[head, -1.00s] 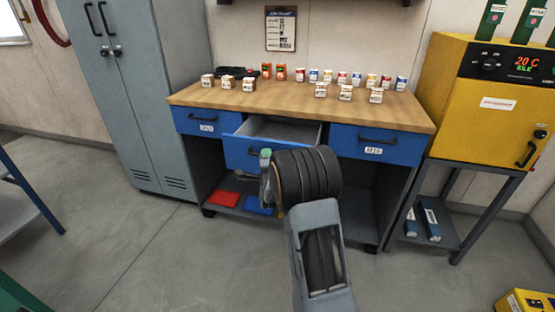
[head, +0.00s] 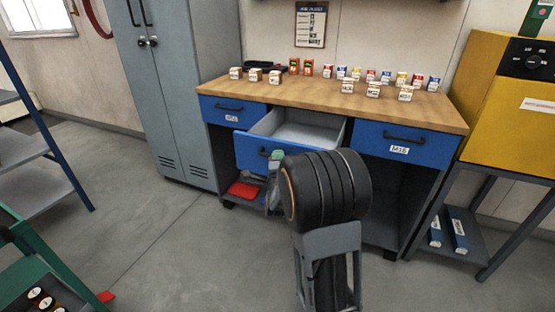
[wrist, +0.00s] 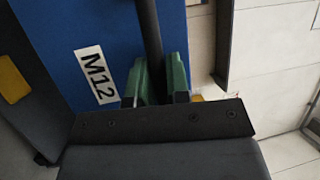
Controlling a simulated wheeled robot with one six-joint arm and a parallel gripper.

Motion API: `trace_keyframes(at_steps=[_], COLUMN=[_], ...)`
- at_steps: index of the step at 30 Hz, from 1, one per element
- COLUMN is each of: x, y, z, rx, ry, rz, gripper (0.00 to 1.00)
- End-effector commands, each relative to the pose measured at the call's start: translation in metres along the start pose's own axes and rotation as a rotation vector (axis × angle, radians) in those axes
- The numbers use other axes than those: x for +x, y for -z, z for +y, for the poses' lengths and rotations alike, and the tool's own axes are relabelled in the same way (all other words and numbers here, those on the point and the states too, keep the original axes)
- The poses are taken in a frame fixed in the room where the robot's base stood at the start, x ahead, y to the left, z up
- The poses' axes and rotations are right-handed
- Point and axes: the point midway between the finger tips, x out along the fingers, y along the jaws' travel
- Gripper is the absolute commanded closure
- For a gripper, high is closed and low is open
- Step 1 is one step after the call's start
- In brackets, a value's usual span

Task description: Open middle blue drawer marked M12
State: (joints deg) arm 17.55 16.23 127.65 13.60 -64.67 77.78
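The middle blue drawer (head: 250,150) of the workbench is pulled out, and its grey, empty-looking interior (head: 310,128) shows in the head view. In the wrist view the blue drawer front (wrist: 100,25) carries a white label reading M12 (wrist: 96,74). Its dark bar handle (wrist: 150,35) runs between the green fingers of my gripper (wrist: 158,80), which look shut on it. In the head view my gripper (head: 275,157) is at the drawer front, and my wrist hides the front's right part and the label.
Closed blue drawers flank it, left (head: 232,112) and right, marked M16 (head: 405,145). Small boxes and cans stand on the wooden top (head: 300,90). A grey cabinet (head: 175,100) is at left, a yellow oven (head: 500,90) at right. Open floor (head: 150,240) lies in front.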

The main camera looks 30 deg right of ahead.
Motion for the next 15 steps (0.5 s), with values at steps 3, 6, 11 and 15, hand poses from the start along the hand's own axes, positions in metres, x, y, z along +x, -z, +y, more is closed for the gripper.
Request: trace_keyframes(at_steps=[3,6,11,15], x=[0.0001,0.0001,0.0000,-0.0017], y=[-0.0002,0.0001,0.0003,0.0000], z=[-0.0002,-0.0001,0.0001,-0.0001], rx=[0.000,0.000,0.001,0.001], ry=[0.001,0.000,0.000,0.000], rz=[0.000,0.001,0.002,0.001], gripper=[0.72,0.62,0.61,0.61])
